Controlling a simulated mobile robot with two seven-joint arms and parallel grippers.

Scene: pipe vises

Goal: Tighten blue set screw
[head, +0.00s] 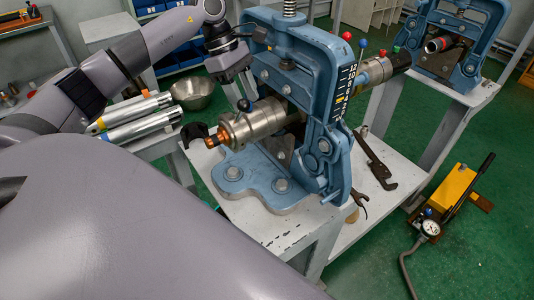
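A blue pipe vise (305,50) stands on a white bench and holds a horizontal metal pipe fitting (253,122) with a copper-coloured end. Another blue knob (363,43) stands behind the vise, near a red knob (347,36) and a green knob (396,49). My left gripper (240,88) points down just above the near blue knob. Its fingers are small and dark, so their opening and any contact are unclear. My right gripper is out of view.
A wrench (374,160) lies on the bench right of the vise. A metal bowl (193,93) and shiny cylinders (138,121) are on the left bench. A second blue vise (455,40) stands at the back right. A yellow pump (457,187) with a gauge (430,228) is on the green floor.

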